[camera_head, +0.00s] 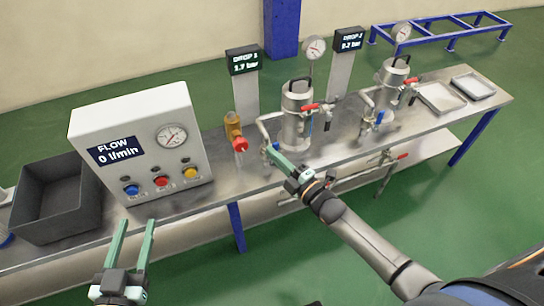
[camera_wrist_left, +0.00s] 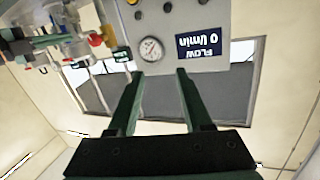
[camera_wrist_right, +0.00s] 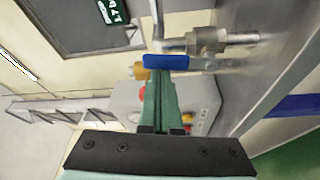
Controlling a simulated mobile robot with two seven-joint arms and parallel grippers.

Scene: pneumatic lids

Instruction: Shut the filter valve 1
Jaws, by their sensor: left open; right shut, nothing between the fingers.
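The first filter vessel (camera_head: 297,118), a steel cylinder, stands on the bench beside the DROP 1 display (camera_head: 243,60), which reads about 1.7 bar. A valve with a blue lever (camera_wrist_right: 166,62) is on the pipe to its left. My right gripper (camera_head: 272,152) is shut and empty, its fingertips beside this lever. In the right wrist view the tips overlap the lever; I cannot tell if they touch. A red lever (camera_head: 309,107) sits on the vessel's right side. My left gripper (camera_head: 135,223) is open and empty in front of the control box.
The control box (camera_head: 140,115) reads FLOW 0 l/min and has blue, red and yellow buttons. A second filter vessel (camera_head: 391,82) stands farther right. A yellow fitting with a red knob (camera_head: 239,143) is left of the right gripper. A dark bin (camera_head: 60,205) is at the left.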

